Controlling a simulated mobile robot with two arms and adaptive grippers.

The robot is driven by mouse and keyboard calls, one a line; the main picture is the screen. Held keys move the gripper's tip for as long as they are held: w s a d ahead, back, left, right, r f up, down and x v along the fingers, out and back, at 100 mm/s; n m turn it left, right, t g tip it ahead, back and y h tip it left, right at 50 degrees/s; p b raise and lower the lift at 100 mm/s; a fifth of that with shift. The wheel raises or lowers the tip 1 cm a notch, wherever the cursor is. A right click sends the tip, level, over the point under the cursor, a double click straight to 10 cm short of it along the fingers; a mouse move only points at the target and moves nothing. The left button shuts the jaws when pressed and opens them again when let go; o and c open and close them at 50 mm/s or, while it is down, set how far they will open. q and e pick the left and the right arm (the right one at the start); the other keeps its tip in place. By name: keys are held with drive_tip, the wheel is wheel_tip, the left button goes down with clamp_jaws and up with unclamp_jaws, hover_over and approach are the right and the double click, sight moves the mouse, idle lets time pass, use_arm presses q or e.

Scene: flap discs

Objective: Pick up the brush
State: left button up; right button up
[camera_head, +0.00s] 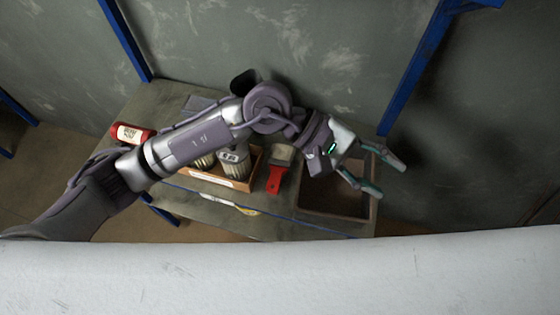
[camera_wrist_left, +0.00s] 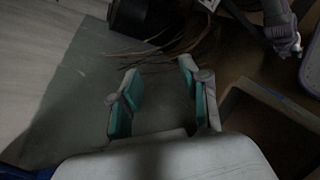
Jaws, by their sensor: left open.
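The brush (camera_head: 276,177) lies on the workbench in the head view, its red handle toward the bench's front edge and its pale bristles toward the back. It lies between a cardboard box and a dark bin. My left gripper (camera_head: 390,180) is open and empty, to the right of the brush and over the bin's right side. Its two teal-lined fingers also show apart in the left wrist view (camera_wrist_left: 158,72), with nothing between them. I cannot make out the brush in that view. My right gripper is not in view.
The cardboard box (camera_head: 216,178) holds several cylindrical items, partly hidden by my left arm. The bin (camera_head: 338,204) is right of the brush. A red can (camera_head: 131,133) lies at the left. A yellow-and-white item (camera_head: 236,205) lies near the front edge. Blue posts (camera_head: 408,75) stand behind.

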use_arm(q)
drive_tip(key=w+a+f+m+t+y, duration=0.2)
drive_tip(key=w+a+f+m+y, duration=0.15)
drive_tip(key=f+y, duration=0.2)
drive_tip(key=m+t+y+p, duration=0.2)
drive_tip(key=m+t+y, duration=0.2)
drive_tip(key=y, duration=0.3)
hover_over(277, 172)
drive_tip(key=shift+n, duration=0.25)
drive_tip(key=f, duration=1.3)
drive_tip(key=shift+s+f, duration=0.2)
drive_tip(key=shift+s, duration=0.15)
drive_tip(key=f, duration=0.1)
drive_tip(key=f+p, duration=0.1)
drive_tip(key=f, duration=0.2)
drive_tip(key=shift+w+f, duration=0.25)
drive_tip(key=shift+f, duration=0.6)
clamp_jaws()
drive_tip(key=shift+r, duration=0.1)
